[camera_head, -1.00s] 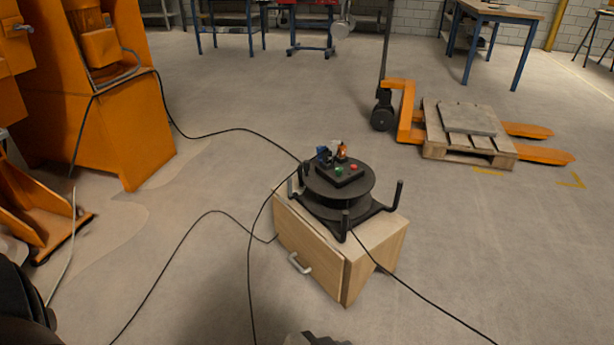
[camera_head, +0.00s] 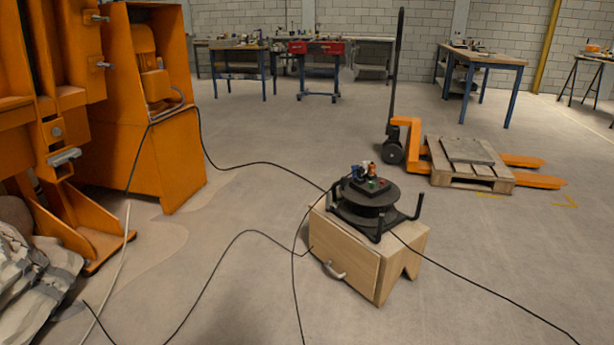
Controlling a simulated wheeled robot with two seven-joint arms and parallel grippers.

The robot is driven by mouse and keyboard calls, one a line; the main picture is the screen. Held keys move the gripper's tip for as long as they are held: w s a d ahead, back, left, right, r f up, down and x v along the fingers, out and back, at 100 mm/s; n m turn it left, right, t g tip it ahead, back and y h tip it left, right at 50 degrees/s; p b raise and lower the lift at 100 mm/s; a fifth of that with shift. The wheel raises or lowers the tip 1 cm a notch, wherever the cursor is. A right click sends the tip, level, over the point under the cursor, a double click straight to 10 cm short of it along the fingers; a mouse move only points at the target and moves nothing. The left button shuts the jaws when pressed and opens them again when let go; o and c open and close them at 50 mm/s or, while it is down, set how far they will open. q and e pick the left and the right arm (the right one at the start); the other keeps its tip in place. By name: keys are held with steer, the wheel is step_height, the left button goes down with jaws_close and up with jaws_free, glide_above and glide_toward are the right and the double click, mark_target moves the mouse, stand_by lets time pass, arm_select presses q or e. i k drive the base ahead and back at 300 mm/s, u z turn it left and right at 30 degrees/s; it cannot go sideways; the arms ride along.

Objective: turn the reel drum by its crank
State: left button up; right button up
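The reel drum (camera_head: 366,207) is a black drum in a black frame with upright posts. It sits on a light wooden cabinet (camera_head: 345,264) with a grey handle on its front. On top of the drum is a dark panel with a green and a red spot and small blue, white and orange parts. I cannot make out the crank at this size. Black cables run from the reel across the floor on both sides. Neither of my grippers is in the picture.
An orange machine (camera_head: 166,158) stands at the left, with a grey rumpled bundle (camera_head: 35,290) at the lower left. An orange pallet jack (camera_head: 413,140) with a wooden pallet (camera_head: 468,180) is behind right. Workbenches (camera_head: 488,60) line the back. Floor right of the cabinet is open, crossed by a cable.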

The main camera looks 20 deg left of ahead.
mark_target(359, 210)
steer(key=u, duration=0.9)
steer(key=i, duration=2)
steer(key=z, duration=0.55)
